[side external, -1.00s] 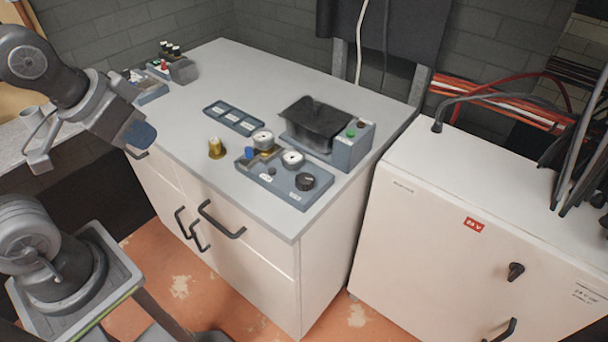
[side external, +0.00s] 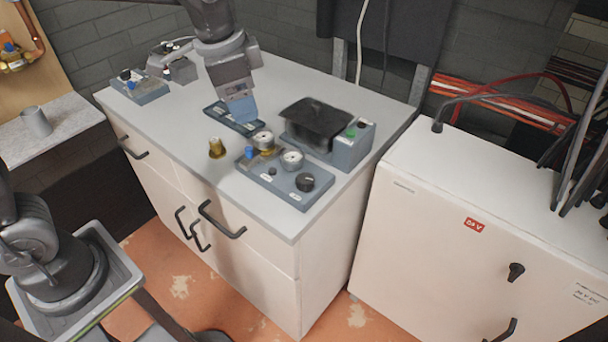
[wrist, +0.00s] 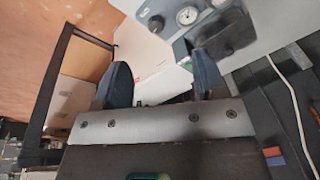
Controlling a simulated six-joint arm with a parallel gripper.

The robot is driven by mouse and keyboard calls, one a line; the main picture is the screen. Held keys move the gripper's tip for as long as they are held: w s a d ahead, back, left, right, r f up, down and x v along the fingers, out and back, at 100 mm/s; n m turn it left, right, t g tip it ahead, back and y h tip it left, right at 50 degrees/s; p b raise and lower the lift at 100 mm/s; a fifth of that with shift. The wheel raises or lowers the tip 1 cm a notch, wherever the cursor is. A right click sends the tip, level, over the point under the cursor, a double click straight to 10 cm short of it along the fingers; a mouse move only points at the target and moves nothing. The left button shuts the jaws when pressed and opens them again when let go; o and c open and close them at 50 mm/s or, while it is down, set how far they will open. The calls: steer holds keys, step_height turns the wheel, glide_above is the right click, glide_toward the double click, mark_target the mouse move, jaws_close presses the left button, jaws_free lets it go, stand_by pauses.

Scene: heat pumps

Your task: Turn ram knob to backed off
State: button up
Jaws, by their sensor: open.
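A blue-grey control panel (side external: 268,187) lies on the bench top near its front right. It carries a large black knob (side external: 305,182), a white-faced gauge (side external: 292,158), a small dark knob (side external: 272,171) and a blue knob (side external: 249,153). The labels are too small to read, so I cannot tell which knob is the ram knob or its setting. My gripper (side external: 242,108) hangs over the bench, behind and left of the panel, apart from the knobs. In the wrist view my gripper (wrist: 163,80) has its two dark fingers spread, with nothing held between them.
A black-covered unit (side external: 315,118) with a green button stands behind the panel. A slotted tray (side external: 213,109) lies below my gripper. A white cabinet (side external: 450,220) is at right. The bench's front left is clear.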

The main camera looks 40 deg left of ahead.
mark_target(304, 178)
steer(key=w+d+f+m+g, duration=0.2)
steer(key=w+d+f+m, duration=0.2)
steer(key=w+d+f, duration=0.3)
steer(key=f, duration=0.4)
steer(key=w+f, duration=0.1)
steer(key=f, duration=0.4)
steer(key=a+f, duration=0.1)
steer(key=f, duration=0.3)
steer(key=shift+w+f, duration=0.15)
steer(key=shift+f, duration=0.2)
steer(key=shift+c, duration=0.2)
steer(key=c, duration=0.9)
